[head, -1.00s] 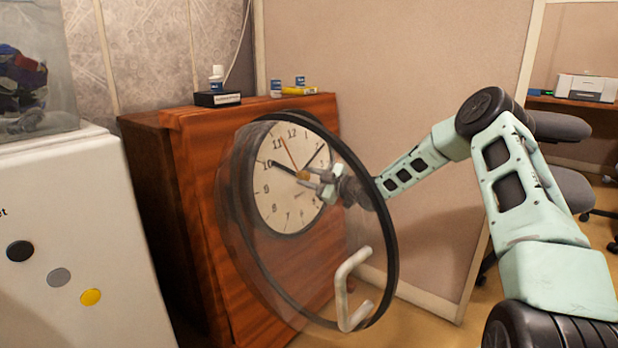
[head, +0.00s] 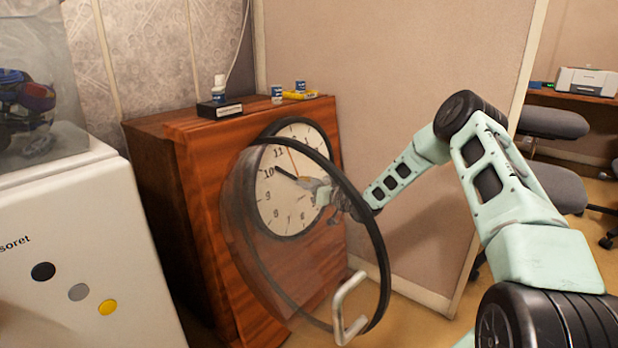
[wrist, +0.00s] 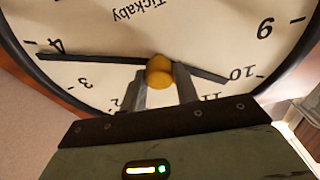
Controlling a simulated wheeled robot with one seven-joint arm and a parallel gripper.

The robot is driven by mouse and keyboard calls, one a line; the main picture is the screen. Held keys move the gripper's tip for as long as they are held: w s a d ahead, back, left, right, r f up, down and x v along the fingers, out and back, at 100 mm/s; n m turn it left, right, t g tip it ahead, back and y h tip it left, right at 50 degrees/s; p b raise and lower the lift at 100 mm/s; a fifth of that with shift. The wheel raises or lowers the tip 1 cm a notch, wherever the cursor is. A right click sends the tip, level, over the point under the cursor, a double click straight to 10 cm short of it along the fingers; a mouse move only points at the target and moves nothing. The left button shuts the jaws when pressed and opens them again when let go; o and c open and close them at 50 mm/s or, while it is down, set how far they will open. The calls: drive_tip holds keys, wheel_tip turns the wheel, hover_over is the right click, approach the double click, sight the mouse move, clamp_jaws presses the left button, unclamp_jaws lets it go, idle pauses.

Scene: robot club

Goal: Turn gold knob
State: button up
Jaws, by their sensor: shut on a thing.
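The gold knob (wrist: 160,71) is at the centre of the white clock face (wrist: 95,25) in the wrist view. My gripper (wrist: 162,88) is shut on it, one finger on each side. From the knob, a long dark hand (wrist: 95,59) points near the 4 and a shorter hand (wrist: 205,73) points near the 10. In the head view my gripper (head: 322,192) is at the clock face (head: 285,212), and it hides the knob. The clear, black-rimmed clock cover (head: 375,225) stands swung open in front of the cabinet.
The cover's white handle (head: 345,305) sticks out low, below my arm. The clock is on a wooden cabinet (head: 190,215) with small bottles and boxes on top. A white unit (head: 70,240) stands at left. A wall panel (head: 400,90) is behind my arm.

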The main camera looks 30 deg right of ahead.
drive_tip(key=shift+m+h+p, duration=0.45)
drive_tip(key=shift+m+p, duration=0.4)
drive_tip(key=shift+m, duration=1)
drive_tip(key=shift+m+h+p, duration=0.45)
drive_tip(key=shift+m+p, duration=0.4)
drive_tip(key=shift+m, duration=1)
drive_tip(key=shift+f, duration=0.1)
drive_tip(key=o, duration=1)
drive_tip(key=shift+c, duration=0.2)
drive_tip(key=shift+s, duration=0.15)
drive_tip(key=p+v, duration=0.2)
drive_tip(key=v, duration=1.5)
drive_tip(key=shift+p, duration=0.4)
drive_tip(key=shift+s+d, duration=0.1)
drive_tip(key=shift+d, duration=0.1)
